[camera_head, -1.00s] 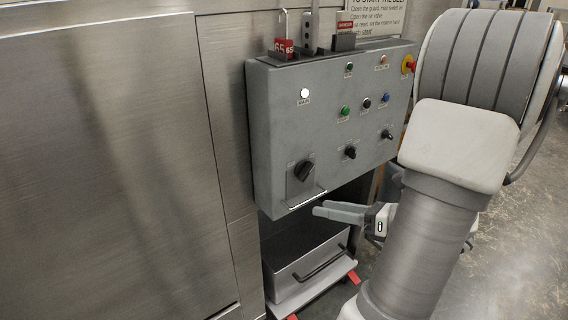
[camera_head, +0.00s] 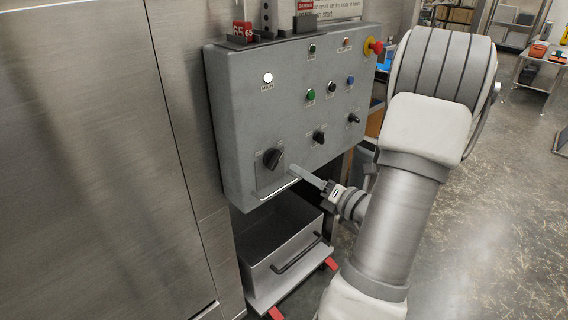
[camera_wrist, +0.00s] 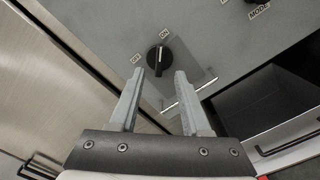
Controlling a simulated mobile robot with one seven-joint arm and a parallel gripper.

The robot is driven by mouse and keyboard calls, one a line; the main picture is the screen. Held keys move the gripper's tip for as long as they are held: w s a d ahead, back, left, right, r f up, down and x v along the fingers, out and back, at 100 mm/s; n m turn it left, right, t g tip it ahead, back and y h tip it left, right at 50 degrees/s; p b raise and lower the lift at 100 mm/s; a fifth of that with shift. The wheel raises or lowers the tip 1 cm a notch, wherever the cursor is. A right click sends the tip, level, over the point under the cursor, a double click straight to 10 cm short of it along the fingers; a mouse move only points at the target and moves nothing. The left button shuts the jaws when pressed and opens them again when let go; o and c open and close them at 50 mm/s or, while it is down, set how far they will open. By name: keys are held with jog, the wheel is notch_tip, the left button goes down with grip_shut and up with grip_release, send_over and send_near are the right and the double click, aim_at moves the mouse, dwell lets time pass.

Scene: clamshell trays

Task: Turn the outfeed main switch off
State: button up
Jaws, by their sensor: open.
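The main switch is a black rotary knob (camera_head: 272,158) at the lower left of the grey control panel (camera_head: 235,130). In the wrist view the knob (camera_wrist: 160,55) lies just beyond and between my fingertips, with OFF printed to its left and ON above it. Its pale pointer line seems to lie toward ON. My gripper (camera_head: 294,171) is open and empty, in front of the panel's lower edge, right of and slightly below the knob in the head view. The wrist view shows both fingers (camera_wrist: 159,80) spread, apparently short of the knob.
A thin metal bar handle (camera_wrist: 186,98) lies close by the knob. A lit white lamp (camera_head: 268,78), several buttons, smaller black selectors (camera_head: 319,137) and a red emergency stop (camera_head: 375,47) share the panel. A steel drawer bin (camera_head: 290,262) stands below. Open floor lies right.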

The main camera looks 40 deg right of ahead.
aim_at(280, 159)
jog(key=w, duration=0.7)
jog(key=shift+a, duration=0.25)
grip_shut()
